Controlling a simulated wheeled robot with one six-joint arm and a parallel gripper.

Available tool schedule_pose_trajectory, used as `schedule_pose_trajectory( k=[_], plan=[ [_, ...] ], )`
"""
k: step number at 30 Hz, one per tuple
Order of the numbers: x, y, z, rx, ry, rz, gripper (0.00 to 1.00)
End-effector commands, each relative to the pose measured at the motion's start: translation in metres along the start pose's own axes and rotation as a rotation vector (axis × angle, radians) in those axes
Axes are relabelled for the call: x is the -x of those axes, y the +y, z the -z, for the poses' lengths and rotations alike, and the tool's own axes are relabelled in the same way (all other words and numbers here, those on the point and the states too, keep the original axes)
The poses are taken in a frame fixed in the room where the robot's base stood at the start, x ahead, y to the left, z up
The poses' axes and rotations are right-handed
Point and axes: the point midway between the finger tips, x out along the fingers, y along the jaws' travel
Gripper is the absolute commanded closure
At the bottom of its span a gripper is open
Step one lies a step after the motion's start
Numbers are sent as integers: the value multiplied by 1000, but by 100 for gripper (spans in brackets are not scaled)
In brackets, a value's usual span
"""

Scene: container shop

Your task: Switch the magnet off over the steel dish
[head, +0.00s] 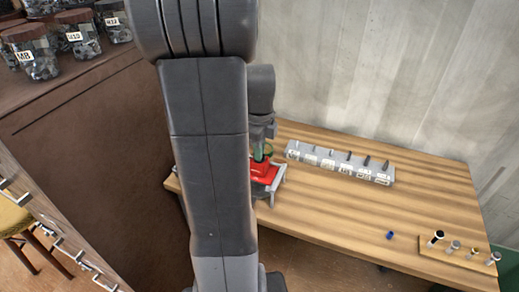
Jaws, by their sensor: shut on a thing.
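My gripper (263,150) points down over the left part of the wooden table, partly hidden by my own arm. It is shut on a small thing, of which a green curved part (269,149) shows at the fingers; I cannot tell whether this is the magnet. Just below the fingers is a red item (262,174) with grey metal parts around it. Its left side is hidden behind my arm. I cannot tell whether the fingers touch it. I cannot make out a steel dish for certain.
On the wooden table (330,215), a grey labelled rack (340,171) holds several upright pieces at the back. A small blue piece (390,235) lies at front right, near a wooden block (455,262) with several pegs. Jars (40,62) stand at upper left. The table's middle is clear.

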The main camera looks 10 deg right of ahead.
Motion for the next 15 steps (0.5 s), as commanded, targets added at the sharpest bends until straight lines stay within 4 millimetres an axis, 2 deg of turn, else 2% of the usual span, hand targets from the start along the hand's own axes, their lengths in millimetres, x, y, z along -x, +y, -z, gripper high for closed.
schedule_pose_trajectory(
  k=[11, 12, 15],
  plan=[
    [1, 0, 0, -3, 0, 1, 100],
    [1, 0, 0, -2, 0, 1, 85],
    [1, 0, 0, -2, 0, 1, 69]
  ],
)
